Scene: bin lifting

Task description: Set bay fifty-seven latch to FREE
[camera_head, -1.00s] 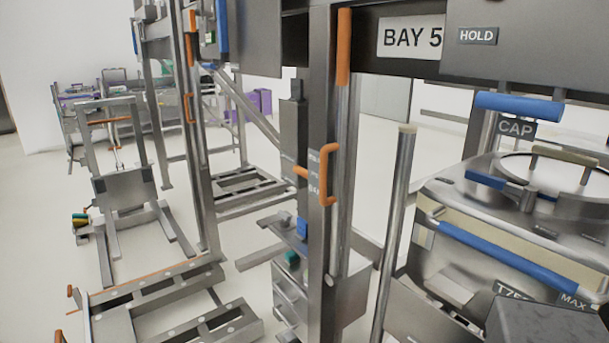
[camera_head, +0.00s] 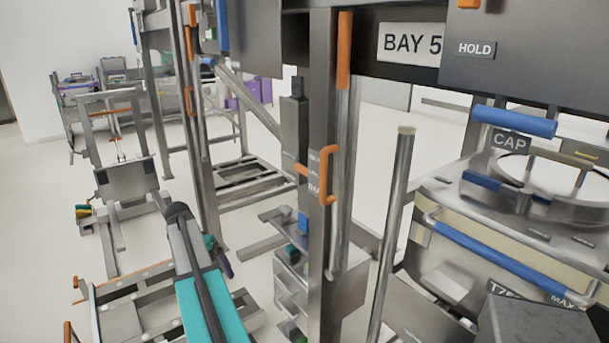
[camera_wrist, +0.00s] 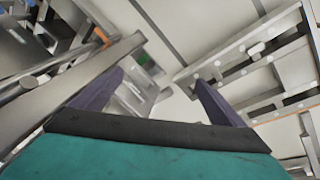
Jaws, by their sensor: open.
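The bay sign (camera_head: 410,42) reads "BAY 5" in the head view; any further digit is hidden by the dark panel at its right. A HOLD label (camera_head: 474,48) is on that panel, with part of an orange piece (camera_head: 468,3) above it at the picture's top edge. An orange handle (camera_head: 328,175) is on the upright post. I cannot tell which piece is the latch, and no FREE label is readable. My gripper (camera_wrist: 158,82) is open and empty in the wrist view, its two purple fingers apart. In the head view it is low, left of the post, mostly hidden by my arm.
A steel vessel (camera_head: 465,218) with blue bars and a CAP label (camera_head: 508,141) stands at the right. A bare upright pole (camera_head: 393,225) is between it and the post (camera_head: 322,90). Low steel frames (camera_head: 130,305) lie at the lower left. Pale floor is open at left.

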